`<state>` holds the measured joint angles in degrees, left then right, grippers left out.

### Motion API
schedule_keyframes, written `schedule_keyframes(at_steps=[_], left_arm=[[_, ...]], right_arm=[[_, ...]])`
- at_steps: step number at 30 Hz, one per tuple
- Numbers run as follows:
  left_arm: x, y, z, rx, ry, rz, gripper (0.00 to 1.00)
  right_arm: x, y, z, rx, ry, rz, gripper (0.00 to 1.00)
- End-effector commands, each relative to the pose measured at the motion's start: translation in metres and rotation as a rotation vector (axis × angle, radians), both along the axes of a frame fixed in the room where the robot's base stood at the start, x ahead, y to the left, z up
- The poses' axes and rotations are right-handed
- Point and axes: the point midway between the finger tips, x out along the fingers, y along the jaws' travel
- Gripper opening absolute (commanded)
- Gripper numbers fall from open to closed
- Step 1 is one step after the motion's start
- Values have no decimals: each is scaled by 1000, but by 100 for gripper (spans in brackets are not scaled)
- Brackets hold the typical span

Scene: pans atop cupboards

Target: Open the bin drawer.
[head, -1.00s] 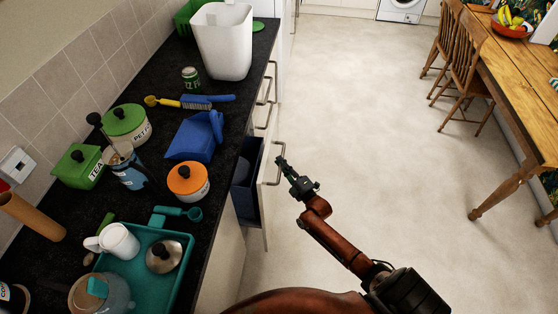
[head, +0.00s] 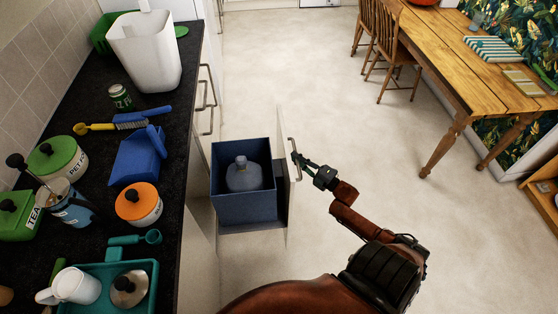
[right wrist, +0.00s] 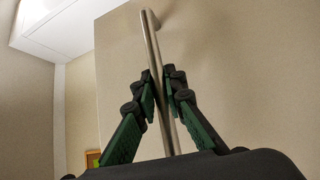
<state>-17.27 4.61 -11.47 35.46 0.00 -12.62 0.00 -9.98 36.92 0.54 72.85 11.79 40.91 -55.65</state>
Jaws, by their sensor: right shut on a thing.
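The bin drawer (head: 285,175) stands pulled out from the cupboards below the counter. Its pale front faces right, and a blue bin (head: 230,207) with a grey-blue bottle (head: 243,174) inside shows behind it. My right gripper (head: 298,158) is at the metal bar handle (head: 294,147) on the drawer front. In the right wrist view the green-padded fingers (right wrist: 165,95) are shut around the handle bar (right wrist: 155,60), one on each side. My left gripper is in neither view.
The dark counter (head: 185,120) at left holds a white bin (head: 145,55), canisters, a blue dustpan and a teal tray. A wooden table (head: 470,65) and chairs stand at the upper right. The floor (head: 300,60) between is clear.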

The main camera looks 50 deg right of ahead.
Motion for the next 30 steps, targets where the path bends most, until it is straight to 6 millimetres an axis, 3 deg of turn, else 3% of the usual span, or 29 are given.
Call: schedule_keyframes(at_steps=[9, 25, 26, 30], left_arm=[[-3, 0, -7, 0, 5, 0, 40], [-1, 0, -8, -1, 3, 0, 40], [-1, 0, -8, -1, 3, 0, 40], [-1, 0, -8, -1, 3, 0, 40]], right_arm=[[-29, -32, -5, 2, 8, -2, 0], [-34, -38, -3, 1, 5, -1, 0], [-34, -38, -3, 1, 6, -1, 12], [-33, -38, -3, 1, 4, 0, 21]])
